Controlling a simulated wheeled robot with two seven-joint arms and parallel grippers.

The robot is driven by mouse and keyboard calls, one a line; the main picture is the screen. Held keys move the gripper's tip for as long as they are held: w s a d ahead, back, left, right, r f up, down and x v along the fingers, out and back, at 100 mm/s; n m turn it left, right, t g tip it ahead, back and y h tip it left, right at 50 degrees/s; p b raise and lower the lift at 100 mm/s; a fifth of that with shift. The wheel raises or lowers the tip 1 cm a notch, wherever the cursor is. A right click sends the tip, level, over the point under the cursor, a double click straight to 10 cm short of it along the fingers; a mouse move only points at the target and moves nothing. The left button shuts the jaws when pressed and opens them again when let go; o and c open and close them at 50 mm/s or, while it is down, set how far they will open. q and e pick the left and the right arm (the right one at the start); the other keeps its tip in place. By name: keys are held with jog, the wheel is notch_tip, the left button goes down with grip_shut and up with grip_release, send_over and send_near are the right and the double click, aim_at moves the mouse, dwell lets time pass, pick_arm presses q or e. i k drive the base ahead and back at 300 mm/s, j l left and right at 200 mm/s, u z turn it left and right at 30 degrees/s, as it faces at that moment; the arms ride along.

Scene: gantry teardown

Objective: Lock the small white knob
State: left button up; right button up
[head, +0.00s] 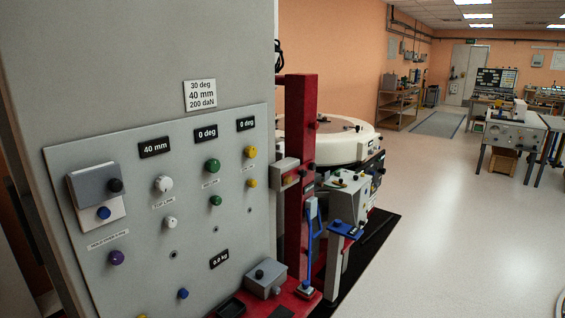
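The small white knob (170,222) sits on the grey control panel (130,210) at the left of the head view. It is directly below a larger white knob (163,183). The lock state of the small knob cannot be made out. Above the white knobs a black display (154,147) reads 40 mm. Neither of my grippers shows in the head view.
The panel also carries green knobs (212,166), yellow knobs (250,152), a purple knob (117,257) and a blue knob (183,293). A red column (300,150) and machine stand right of it. Open floor (450,220) lies at the right.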

aim_at(171, 221)
jog(key=k+j+u, duration=0.1)
jog(key=j, duration=1)
jog(key=j+u, duration=0.15)
jog(key=j, duration=0.95)
jog(key=l, duration=0.5)
jog(key=i+l, duration=0.15)
jog(key=l, duration=0.35)
